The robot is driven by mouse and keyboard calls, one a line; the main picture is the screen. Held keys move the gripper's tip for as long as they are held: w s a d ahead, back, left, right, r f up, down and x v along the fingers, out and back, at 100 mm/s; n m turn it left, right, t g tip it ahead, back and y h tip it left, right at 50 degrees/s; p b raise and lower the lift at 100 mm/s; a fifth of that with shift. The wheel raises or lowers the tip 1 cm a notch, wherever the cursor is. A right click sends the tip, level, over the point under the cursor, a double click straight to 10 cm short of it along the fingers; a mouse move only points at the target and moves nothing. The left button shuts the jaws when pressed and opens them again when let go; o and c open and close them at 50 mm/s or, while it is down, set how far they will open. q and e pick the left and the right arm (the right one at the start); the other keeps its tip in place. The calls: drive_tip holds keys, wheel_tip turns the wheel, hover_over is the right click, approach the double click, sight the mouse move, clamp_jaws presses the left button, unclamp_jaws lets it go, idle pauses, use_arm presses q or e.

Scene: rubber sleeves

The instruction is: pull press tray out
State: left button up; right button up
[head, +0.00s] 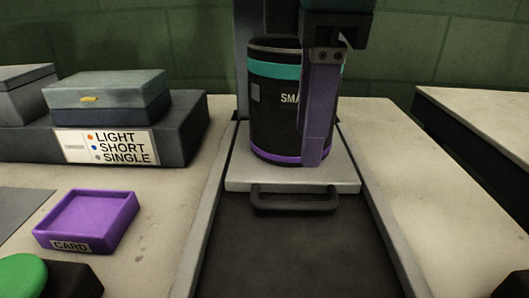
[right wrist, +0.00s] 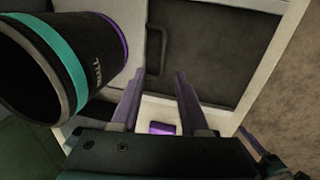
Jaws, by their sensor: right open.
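The press tray (head: 240,181) is a pale plate with a dark bar handle (head: 294,202) on its front edge. A black cylinder (head: 272,110) with teal and purple bands and partly hidden lettering stands upright on it. My right gripper (head: 315,160) points down in front of the cylinder's right side, above and behind the handle in the picture. In the right wrist view its two purple fingers (right wrist: 160,75) are apart with nothing gripped. The handle (right wrist: 155,52) shows there just beyond the fingertips, and the cylinder (right wrist: 100,55) is at the left. My left gripper is out of view.
A dark channel (head: 295,255) with pale side rails lies in front of the tray and is clear. At left are a purple card tray (head: 88,218), a green button (head: 22,275) and a labelled box (head: 190,135). Another counter (head: 485,115) stands at right.

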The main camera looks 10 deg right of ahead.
sight(295, 202)
drive_tip(key=f, duration=0.2)
drive_tip(key=f+b, duration=0.1)
drive_tip(key=f, duration=0.2)
drive_tip(key=w+f+b, duration=0.1)
drive_tip(key=f, duration=0.2)
drive_tip(key=shift+a+f, duration=0.1)
drive_tip(key=shift+f, duration=0.15)
drive_tip(key=shift+w+f, duration=0.1)
drive_tip(key=shift+f, duration=0.3)
drive_tip(key=shift+c, duration=0.9)
clamp_jaws()
